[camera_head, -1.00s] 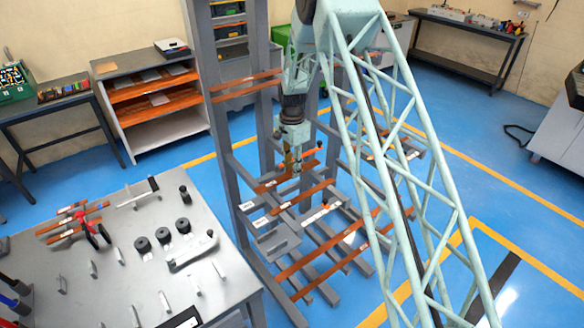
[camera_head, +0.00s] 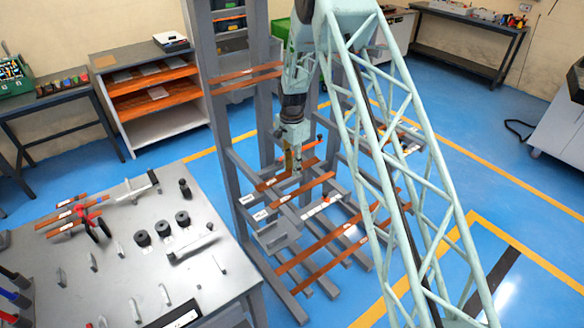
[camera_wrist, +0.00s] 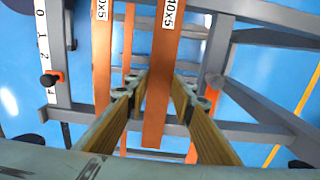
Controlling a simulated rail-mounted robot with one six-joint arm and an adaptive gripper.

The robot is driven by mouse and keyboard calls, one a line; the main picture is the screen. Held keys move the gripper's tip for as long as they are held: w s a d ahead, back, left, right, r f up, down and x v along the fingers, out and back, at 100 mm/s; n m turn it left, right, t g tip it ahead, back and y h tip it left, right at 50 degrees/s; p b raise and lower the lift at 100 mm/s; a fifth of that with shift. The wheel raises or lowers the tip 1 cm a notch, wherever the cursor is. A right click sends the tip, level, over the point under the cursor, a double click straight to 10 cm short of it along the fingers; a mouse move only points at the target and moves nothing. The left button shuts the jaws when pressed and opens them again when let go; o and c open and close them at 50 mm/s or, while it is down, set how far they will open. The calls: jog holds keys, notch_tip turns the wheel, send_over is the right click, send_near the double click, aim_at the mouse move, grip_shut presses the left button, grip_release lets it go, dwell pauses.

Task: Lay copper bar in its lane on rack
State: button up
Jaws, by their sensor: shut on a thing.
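My gripper (camera_head: 296,168) is over the grey rack (camera_head: 275,243) in the head view. In the wrist view its two brown fingers (camera_wrist: 162,88) stand on either side of an orange-brown copper bar (camera_wrist: 160,115) and are shut on it. The bar has a white size label near the top of the picture. A second copper bar (camera_wrist: 102,65), also labelled, lies parallel to the left of it. Whether the held bar touches the rack's rails is not clear. A rack piece with a number scale (camera_wrist: 42,45) runs along the left of the wrist view.
Long copper bars (camera_head: 325,250) lie on the rack's lower front arms. Rack uprights (camera_head: 240,130) stand close to my gripper. A grey table (camera_head: 95,275) with black knobs and tools stands at the left. Blue floor is open at the right.

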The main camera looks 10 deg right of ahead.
jog(key=shift+f+b, duration=0.35)
jog(key=shift+f, duration=0.05)
dwell(0.6)
jog(key=o, duration=1.2)
jog(key=shift+o, duration=0.2)
jog(key=shift+r, duration=0.1)
notch_tip(320, 180, up, 12)
